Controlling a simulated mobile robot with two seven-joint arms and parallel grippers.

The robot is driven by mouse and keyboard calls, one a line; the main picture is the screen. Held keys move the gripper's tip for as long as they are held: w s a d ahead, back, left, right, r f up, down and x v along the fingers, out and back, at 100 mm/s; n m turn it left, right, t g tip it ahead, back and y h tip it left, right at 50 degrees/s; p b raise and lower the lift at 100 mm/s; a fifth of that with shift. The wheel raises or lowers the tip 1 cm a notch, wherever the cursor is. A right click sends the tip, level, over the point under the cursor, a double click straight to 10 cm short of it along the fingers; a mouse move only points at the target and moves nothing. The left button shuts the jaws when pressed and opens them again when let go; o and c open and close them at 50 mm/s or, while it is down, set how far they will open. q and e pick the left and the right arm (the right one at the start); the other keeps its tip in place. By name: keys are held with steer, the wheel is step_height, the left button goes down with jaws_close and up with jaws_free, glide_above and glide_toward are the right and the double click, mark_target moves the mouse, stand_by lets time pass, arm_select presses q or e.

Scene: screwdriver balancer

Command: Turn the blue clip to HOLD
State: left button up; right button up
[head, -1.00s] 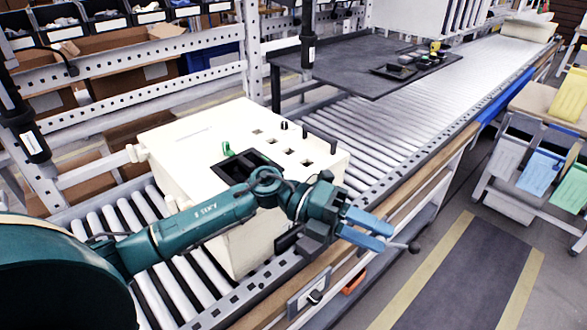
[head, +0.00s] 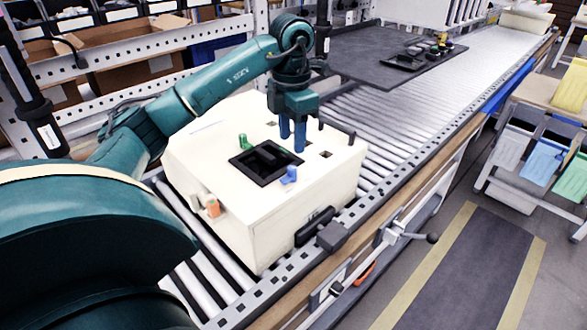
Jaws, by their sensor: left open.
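The blue clip (head: 289,175) stands on top of the cream box (head: 222,185), at the near right edge of a black recessed tray (head: 262,178). My left gripper (head: 292,142) points down over the box top, behind the clip and apart from it. Its two blue fingers are spread, with nothing seen between them. A green clip (head: 243,142) stands at the far left edge of the black tray. Any HOLD marking is too small to read. My right gripper is not in view.
The box sits on a roller conveyor (head: 405,125). An orange knob (head: 213,208) sticks out of its left side, and black pegs (head: 351,138) stand at its far right. A dark table (head: 365,55) with small parts is behind. A clamp handle (head: 415,235) juts from the near rail.

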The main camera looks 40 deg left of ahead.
mark_target(292, 168)
arm_select(q)
step_height(292, 168, down, 8)
steer(key=shift+f+p, duration=0.15)
steer(key=shift+p, duration=0.35)
